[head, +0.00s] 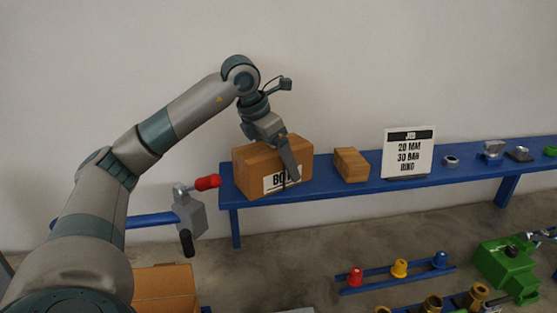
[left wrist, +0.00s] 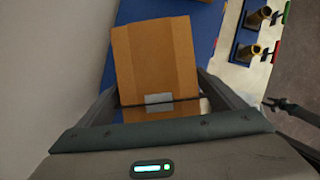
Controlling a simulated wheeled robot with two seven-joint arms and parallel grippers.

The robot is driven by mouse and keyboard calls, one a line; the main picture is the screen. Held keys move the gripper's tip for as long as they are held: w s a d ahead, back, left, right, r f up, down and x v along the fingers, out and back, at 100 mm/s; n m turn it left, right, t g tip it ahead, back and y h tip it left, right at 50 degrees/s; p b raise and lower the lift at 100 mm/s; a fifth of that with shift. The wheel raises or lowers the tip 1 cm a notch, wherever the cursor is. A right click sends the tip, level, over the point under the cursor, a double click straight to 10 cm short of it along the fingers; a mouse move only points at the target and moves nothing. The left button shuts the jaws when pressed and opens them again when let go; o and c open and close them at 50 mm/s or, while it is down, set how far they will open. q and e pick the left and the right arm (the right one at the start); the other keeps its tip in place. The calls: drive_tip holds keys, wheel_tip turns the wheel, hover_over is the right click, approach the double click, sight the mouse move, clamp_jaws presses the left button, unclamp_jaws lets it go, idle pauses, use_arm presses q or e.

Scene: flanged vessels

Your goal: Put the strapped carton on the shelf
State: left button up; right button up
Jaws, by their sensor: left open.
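The strapped carton (head: 258,166) is a brown cardboard box with a white label on its front. It sits on the left end of the blue shelf (head: 330,188). A dark strap shows below a finger of my left gripper (head: 282,158), which hides part of the label. In the left wrist view the carton (left wrist: 155,55) lies between the spread fingers of my left gripper (left wrist: 160,98), with a grey clip and dark strap near the palm. The gripper is open and reaches down over the carton. I cannot tell whether the fingers touch it.
A smaller brown block (head: 351,165) and a job sign (head: 408,153) stand to the right on the shelf, then metal parts. A grey device with a red handle (head: 207,182) is left of the shelf. An orange-brown box (head: 165,287) and a green vise (head: 505,268) are lower down.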

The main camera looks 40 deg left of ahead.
use_arm(q)
drive_tip(key=shift+s+r, duration=0.2)
drive_tip(key=shift+r, duration=0.45)
drive_tip(key=b+v, duration=0.1)
drive_tip(key=v, duration=0.8)
drive_tip(key=shift+b, duration=0.3)
drive_tip(key=shift+v, duration=0.85)
drive_tip(key=shift+s+a, duration=0.1)
drive_tip(key=shift+f, duration=0.15)
